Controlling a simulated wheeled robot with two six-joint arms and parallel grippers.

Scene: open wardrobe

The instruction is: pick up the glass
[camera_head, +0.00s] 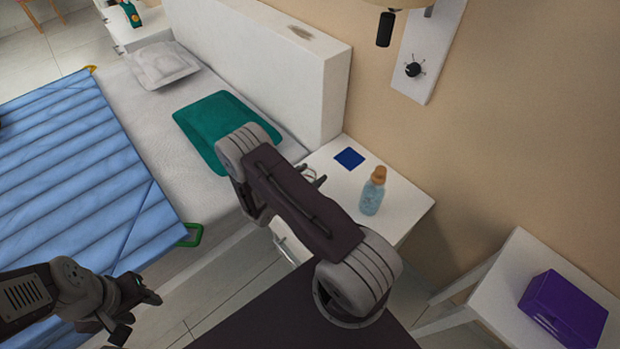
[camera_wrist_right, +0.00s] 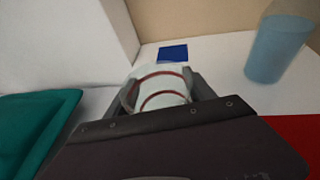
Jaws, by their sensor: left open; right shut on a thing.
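In the right wrist view a whitish, see-through glass (camera_wrist_right: 160,86) with dark red bands sits between the fingers of my right gripper (camera_wrist_right: 162,92), which is shut on it. Whether the glass touches the nightstand cannot be told. In the head view my right arm hides the glass, and only a bit of my right gripper (camera_head: 315,177) shows at the edge of the white nightstand (camera_head: 405,222). My left gripper (camera_head: 148,289) is open and empty at the lower left, beside the bed and away from the nightstand.
A blue bottle (camera_head: 372,195) with an orange cap and a blue square (camera_head: 349,158) are on the nightstand. A bed with a green pillow (camera_head: 205,125) is to the left. A purple box (camera_head: 563,308) is on a white table at right.

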